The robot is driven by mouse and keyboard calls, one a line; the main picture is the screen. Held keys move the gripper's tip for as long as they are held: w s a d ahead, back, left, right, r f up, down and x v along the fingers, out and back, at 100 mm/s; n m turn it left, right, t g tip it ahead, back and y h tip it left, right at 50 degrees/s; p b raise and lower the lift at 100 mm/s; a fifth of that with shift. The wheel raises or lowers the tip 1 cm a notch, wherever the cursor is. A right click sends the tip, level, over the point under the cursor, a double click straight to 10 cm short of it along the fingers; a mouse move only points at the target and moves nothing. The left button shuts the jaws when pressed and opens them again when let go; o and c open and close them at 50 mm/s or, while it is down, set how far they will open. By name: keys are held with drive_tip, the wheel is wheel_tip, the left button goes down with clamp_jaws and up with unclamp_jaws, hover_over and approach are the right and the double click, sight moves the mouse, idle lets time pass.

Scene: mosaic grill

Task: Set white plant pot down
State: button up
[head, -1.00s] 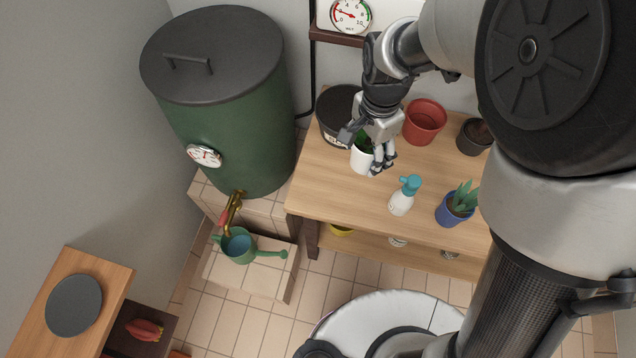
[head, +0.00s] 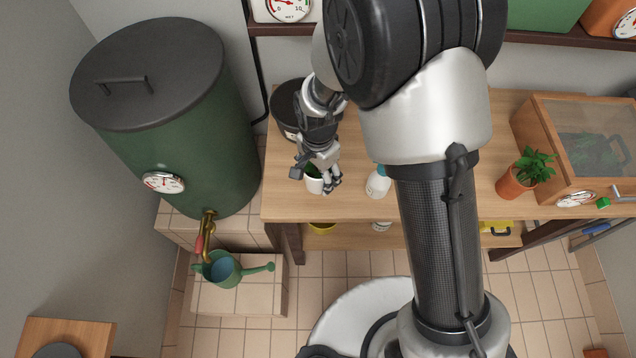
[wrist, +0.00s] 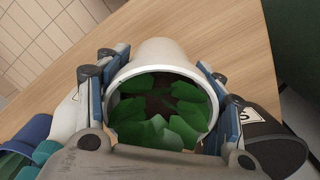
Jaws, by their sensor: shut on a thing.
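The white plant pot (head: 314,184) holds green leaves and is at the left end of the wooden bench (head: 283,205). My gripper (head: 324,178) is shut on the pot. In the wrist view the white pot (wrist: 166,54) sits between the two fingers, its open top with leaves and dark soil facing the camera. The bench top (wrist: 235,45) shows beyond the pot. I cannot tell whether the pot's base touches the bench.
A black pot (head: 288,105) stands just behind my gripper. A spray bottle (head: 377,185) stands to the right. A terracotta pot with a plant (head: 514,182) and a wooden cabinet (head: 548,125) stand at the bench's right. A green barrel (head: 190,150) is at the left.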

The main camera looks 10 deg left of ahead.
drive_tip(key=shift+f+b, duration=0.6)
drive_tip(key=shift+f, duration=1.55)
drive_tip(key=shift+f, duration=0.25)
drive_tip(key=o, duration=1.3)
drive_tip(key=shift+r, duration=0.1)
